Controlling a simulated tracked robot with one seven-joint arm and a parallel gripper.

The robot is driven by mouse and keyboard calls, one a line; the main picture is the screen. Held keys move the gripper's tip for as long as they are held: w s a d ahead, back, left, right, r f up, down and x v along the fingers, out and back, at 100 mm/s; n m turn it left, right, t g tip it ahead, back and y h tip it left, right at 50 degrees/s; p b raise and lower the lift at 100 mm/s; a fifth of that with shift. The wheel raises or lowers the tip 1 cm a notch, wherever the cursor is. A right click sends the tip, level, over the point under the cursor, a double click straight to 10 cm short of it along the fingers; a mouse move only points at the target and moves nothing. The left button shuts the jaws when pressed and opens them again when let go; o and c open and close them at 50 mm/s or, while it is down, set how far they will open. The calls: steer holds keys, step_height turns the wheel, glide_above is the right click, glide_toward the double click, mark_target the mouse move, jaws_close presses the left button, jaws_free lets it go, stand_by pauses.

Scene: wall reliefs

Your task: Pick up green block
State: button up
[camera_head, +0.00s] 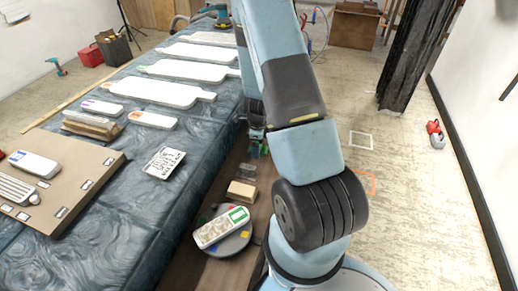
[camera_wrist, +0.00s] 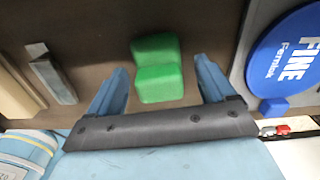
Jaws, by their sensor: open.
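The green block (camera_wrist: 157,68) lies on the brown wooden surface in the wrist view, its form stepped or two-part. My gripper (camera_wrist: 160,78) is open, with one blue finger on each side of the block and visible gaps between; I cannot tell its height above the block. In the head view my gripper (camera_head: 257,134) is small and partly hidden by my arm, over the brown strip beside the dark blue covered table. A bit of green (camera_head: 254,152) shows just below it, likely the block.
A grey metal bar (camera_wrist: 52,78) and pale wooden block (camera_wrist: 14,98) lie left of the gripper in the wrist view. A wooden block (camera_head: 241,192) and round grey plate (camera_head: 232,244) are nearer in the head view.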

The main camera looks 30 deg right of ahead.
steer(key=c, duration=1.1)
steer(key=shift+r, duration=0.1)
steer(key=shift+c, duration=0.2)
